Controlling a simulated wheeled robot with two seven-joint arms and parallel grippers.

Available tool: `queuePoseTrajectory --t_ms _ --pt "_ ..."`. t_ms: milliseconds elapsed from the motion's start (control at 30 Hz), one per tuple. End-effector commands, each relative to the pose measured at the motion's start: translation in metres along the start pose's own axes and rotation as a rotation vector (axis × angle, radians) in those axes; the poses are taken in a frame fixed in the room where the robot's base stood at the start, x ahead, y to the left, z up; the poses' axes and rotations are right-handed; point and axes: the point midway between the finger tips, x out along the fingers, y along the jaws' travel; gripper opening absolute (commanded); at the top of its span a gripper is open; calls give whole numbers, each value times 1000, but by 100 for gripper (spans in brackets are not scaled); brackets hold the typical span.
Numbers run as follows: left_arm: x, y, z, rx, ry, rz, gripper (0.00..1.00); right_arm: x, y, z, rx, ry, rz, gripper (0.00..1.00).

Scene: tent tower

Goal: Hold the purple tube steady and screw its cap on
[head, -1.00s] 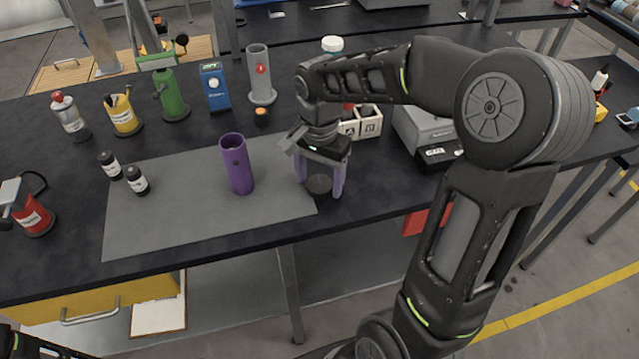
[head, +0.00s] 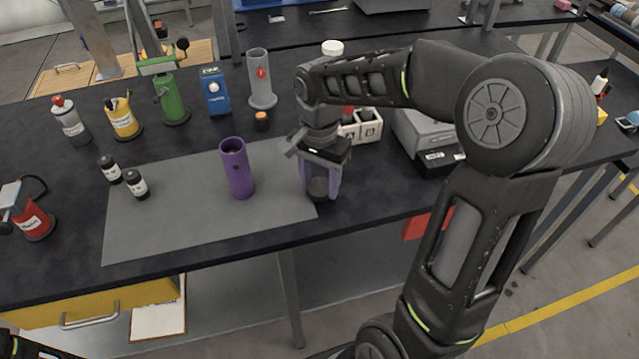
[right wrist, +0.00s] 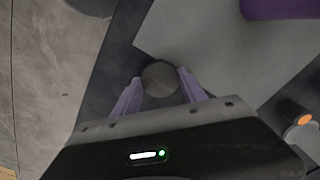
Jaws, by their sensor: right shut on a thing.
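The purple tube (head: 238,170) stands upright with an open top on the grey mat. Its lower part also shows at the top right of the right wrist view (right wrist: 278,8). My right gripper (head: 319,186) points down to the right of the tube, near the mat's right edge. It is shut on a dark round cap (head: 318,190), which also shows between the purple fingers in the right wrist view (right wrist: 160,78). The cap is at or just above the table; I cannot tell which. Nothing holds the tube. My left gripper is not in view.
The grey mat (head: 170,215) is clear around the tube. Two small black bottles (head: 137,183) stand at its left. A green holder (head: 171,97), a blue device (head: 215,90) and a grey cylinder (head: 261,80) stand behind. A white divided box (head: 368,130) is behind my right gripper.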

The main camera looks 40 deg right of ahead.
Motion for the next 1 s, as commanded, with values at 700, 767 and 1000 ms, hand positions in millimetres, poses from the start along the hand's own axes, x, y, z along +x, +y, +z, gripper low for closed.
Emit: queuePoseTrajectory --t_ms 700,767,1000 --pt "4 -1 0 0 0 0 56 -95 0 0 -1 1 -1 12" --pt "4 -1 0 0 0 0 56 -96 0 0 -1 0 -1 12" --pt "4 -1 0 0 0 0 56 -95 0 0 -1 1 -1 12"
